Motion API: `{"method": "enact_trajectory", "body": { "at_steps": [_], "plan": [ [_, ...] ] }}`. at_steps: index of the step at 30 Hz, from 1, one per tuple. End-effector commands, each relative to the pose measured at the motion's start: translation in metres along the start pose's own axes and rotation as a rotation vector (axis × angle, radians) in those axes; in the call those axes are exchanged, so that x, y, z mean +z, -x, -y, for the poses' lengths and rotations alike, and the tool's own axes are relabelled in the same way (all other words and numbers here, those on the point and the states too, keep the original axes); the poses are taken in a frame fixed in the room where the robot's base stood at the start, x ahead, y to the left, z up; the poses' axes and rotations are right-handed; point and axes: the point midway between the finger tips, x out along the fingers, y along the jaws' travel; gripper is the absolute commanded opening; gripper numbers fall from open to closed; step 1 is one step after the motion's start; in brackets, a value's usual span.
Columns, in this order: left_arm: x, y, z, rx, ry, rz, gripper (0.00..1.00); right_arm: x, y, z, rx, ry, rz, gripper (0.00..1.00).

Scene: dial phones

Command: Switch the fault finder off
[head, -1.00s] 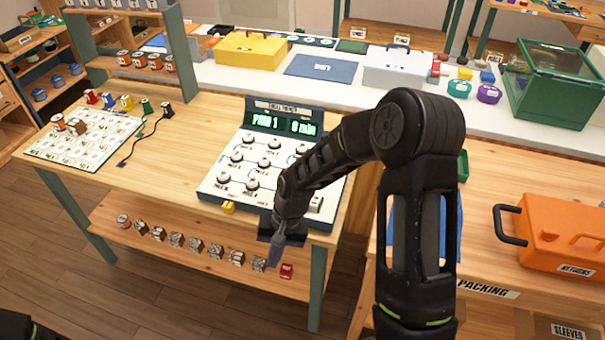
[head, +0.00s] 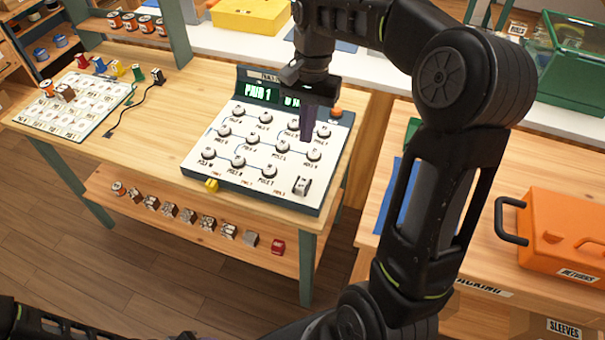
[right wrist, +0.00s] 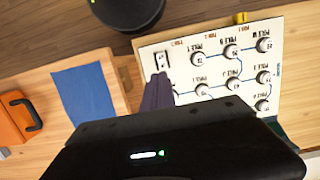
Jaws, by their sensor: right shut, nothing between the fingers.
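The fault finder (head: 225,165) is a white sloped panel on the wooden bench, with several round knobs labelled as poles. Its green display (head: 262,92) is lit and reads PAIR 1; the right part is partly hidden by my right gripper. A small rocker-like switch (head: 302,186) sits at its front right corner and also shows in the right wrist view (right wrist: 161,60). An orange button (head: 336,112) sits at its back right. My right gripper (head: 306,138) is shut and empty, pointing down over the panel's right side, behind the switch. Contact cannot be told. My left gripper is out of view.
A labelled board (head: 75,110) with small coloured pieces and a black lead (head: 130,108) lies left on the bench. An orange case (head: 570,235) stands on the right table. Several small blocks line the shelf below. The bench between board and panel is mostly clear.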

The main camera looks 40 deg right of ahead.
Motion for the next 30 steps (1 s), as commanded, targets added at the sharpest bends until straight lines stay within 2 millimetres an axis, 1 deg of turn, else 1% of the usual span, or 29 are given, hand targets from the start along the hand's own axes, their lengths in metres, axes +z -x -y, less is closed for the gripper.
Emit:
{"method": "enact_trajectory", "body": {
  "at_steps": [5,15,18,21,24,30],
  "plan": [
    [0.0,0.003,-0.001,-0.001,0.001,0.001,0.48,0.001,-0.024,-0.001,0.003,-0.001,0.004,0.0],
    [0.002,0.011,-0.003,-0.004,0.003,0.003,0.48,0.002,-0.092,-0.001,0.003,0.001,0.005,0.0],
    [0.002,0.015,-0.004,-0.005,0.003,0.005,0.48,0.001,-0.108,-0.001,0.003,0.0,0.005,0.0],
    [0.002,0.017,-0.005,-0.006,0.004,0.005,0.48,0.001,-0.12,0.0,0.001,0.0,0.003,0.0],
    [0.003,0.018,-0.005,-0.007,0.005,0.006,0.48,0.001,-0.128,0.0,0.001,0.0,0.002,0.0],
    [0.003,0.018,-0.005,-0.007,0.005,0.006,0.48,0.0,-0.131,0.0,0.0,0.0,0.0,0.0]
  ]
}}
